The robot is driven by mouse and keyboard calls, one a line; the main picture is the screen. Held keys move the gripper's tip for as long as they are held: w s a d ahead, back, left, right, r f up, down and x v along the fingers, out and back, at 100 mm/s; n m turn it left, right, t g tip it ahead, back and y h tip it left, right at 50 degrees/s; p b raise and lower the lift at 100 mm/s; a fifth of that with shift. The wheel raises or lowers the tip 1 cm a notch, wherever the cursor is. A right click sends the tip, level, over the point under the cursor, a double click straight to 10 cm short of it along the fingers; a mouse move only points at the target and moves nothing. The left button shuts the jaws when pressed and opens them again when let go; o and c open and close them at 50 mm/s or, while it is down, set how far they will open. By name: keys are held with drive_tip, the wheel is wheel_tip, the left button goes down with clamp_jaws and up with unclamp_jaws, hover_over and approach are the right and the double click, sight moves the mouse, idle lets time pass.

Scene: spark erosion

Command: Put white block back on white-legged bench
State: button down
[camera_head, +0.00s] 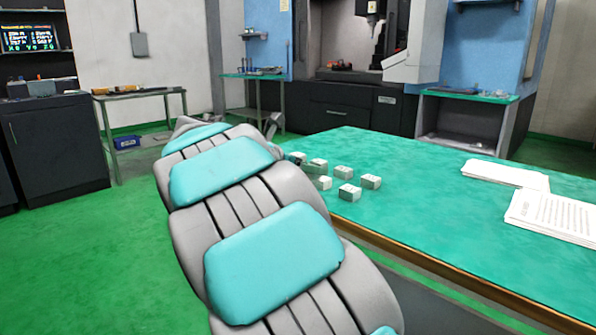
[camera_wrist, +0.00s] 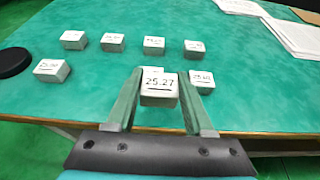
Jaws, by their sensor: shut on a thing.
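My gripper (camera_wrist: 161,74) shows in the wrist view with a finger on each side of a white block (camera_wrist: 158,98) marked 25.27, and it is shut on this block. The block is over the near part of the green table; whether it touches the top I cannot tell. In the head view my arm hides the gripper, and I cannot pick out the held block. A bench (camera_head: 468,96) with a green top and pale legs stands at the back right, beside the machine. Its top carries a small dark item.
Several similar white blocks (camera_wrist: 113,42) stand on the green table (camera_head: 430,215), one (camera_wrist: 202,82) close to my right finger. Paper stacks (camera_head: 555,214) lie at right. A black round object (camera_wrist: 14,62) is at left. A grey-legged bench (camera_head: 140,93) stands at back left.

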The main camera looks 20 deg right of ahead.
drive_tip(key=w, duration=0.3)
drive_tip(key=w+d, duration=0.1)
drive_tip(key=w, duration=0.3)
drive_tip(key=w+d+f, duration=0.1)
drive_tip(key=w, duration=0.3)
drive_tip(key=shift+w, duration=0.2)
drive_tip(key=shift+f, duration=1.8)
drive_tip(key=shift+c, duration=1.4)
unclamp_jaws()
drive_tip(key=shift+f, duration=0.1)
drive_tip(key=shift+a+r, duration=0.15)
drive_tip(key=shift+r, duration=0.05)
drive_tip(key=v, duration=1.1)
drive_tip(key=shift+a, duration=0.3)
